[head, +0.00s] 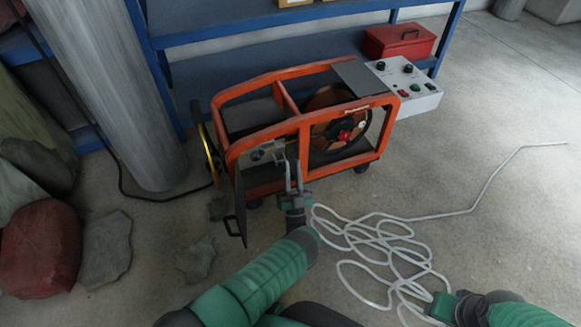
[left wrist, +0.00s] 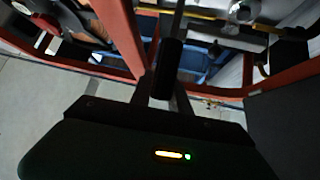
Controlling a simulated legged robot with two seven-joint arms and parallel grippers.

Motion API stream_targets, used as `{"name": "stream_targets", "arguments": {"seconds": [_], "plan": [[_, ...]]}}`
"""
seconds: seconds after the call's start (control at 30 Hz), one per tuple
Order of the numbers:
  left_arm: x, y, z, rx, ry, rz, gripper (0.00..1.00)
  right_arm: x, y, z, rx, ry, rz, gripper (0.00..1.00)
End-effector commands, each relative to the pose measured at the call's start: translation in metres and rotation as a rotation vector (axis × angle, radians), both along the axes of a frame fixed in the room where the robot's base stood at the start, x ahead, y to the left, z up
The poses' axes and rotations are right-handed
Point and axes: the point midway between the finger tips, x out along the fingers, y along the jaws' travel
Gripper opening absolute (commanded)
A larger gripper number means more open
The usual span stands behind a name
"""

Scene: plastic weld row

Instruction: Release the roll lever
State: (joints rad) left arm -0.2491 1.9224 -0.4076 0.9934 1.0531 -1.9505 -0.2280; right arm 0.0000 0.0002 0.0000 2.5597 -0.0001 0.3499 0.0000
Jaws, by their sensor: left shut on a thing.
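An orange-framed plastic welder (head: 303,122) on small wheels stands on the floor in the head view. A reel with a red hub (head: 343,135) sits inside its right half. My left gripper (head: 293,170) is at the frame's near side, left of the reel. In the left wrist view, the roll lever (left wrist: 171,58) shows as a dark cylindrical grip on a thin rod. My left fingers (left wrist: 166,92) are shut on its end. In the head view the fingers largely hide the lever. My right gripper (head: 443,306) is low at the right, away from the welder; its jaw gap is unclear.
A grey control box (head: 405,87) is on the welder's right end. An open dark door with a handle (head: 238,205) hangs at its left. White tubing (head: 385,240) lies coiled on the floor. A pillar (head: 110,90) and blue shelving (head: 240,73) stand behind.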

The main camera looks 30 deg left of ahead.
Motion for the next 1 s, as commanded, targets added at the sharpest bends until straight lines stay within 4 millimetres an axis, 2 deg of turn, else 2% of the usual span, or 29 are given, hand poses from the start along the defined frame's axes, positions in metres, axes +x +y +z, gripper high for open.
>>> {"name": "stream_targets", "arguments": {"seconds": [0.63,0.67,0.7,1.0], "plan": [[-0.0008,-0.0021,-0.0048,0.041,-0.035,-0.003,0.0,-0.0002,0.0,-0.0001,0.0,0.0,0.0,0.36],[-0.0008,-0.0021,-0.0049,0.041,-0.035,-0.003,0.25,-0.0002,0.0,-0.0001,0.0,0.0,0.0,0.36],[-0.0008,-0.0021,-0.0049,0.04,-0.034,-0.002,0.3,-0.0001,0.0,-0.0002,0.0,0.0,0.0,0.36],[-0.0011,-0.0017,-0.0045,0.04,-0.035,-0.002,0.31,-0.0002,0.0,0.0,0.0,0.0,0.0,0.36]]}}
